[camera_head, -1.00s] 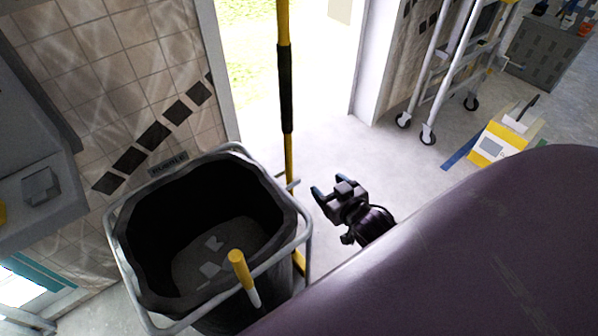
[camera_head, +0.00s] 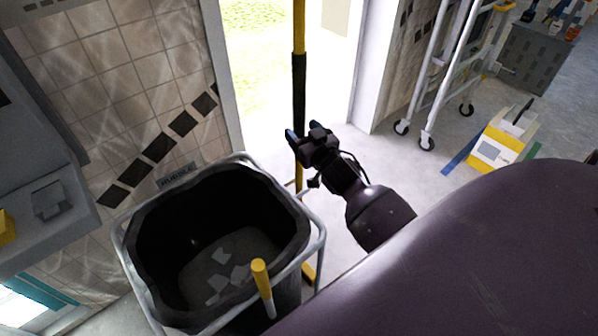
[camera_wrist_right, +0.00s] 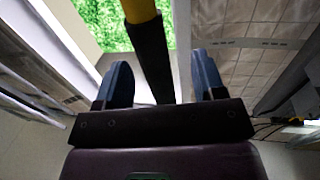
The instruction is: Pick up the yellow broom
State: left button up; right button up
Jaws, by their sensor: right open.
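The yellow broom (camera_head: 299,88) stands upright by the bin, with a yellow handle and a black grip section. Its foot is partly hidden behind the bin. In the right wrist view the black grip (camera_wrist_right: 152,62) runs between the two blue fingertips of my right gripper (camera_wrist_right: 162,82), with gaps on both sides. I cannot tell how deep it sits between the fingers. My left gripper is not in view.
A black rubble bin (camera_head: 140,240) in a metal frame stands left of the broom, with a short yellow-tipped handle (camera_head: 262,275) at its rim. A bright doorway is behind. A wheeled metal frame (camera_head: 445,75) and a yellow-white box (camera_head: 497,145) stand to the right.

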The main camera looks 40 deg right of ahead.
jog(key=w, duration=0.2)
jog(key=w+d, duration=0.1)
jog(key=w, duration=0.1)
jog(key=shift+w, duration=0.4)
jog(key=shift+d, duration=0.1)
grip_shut()
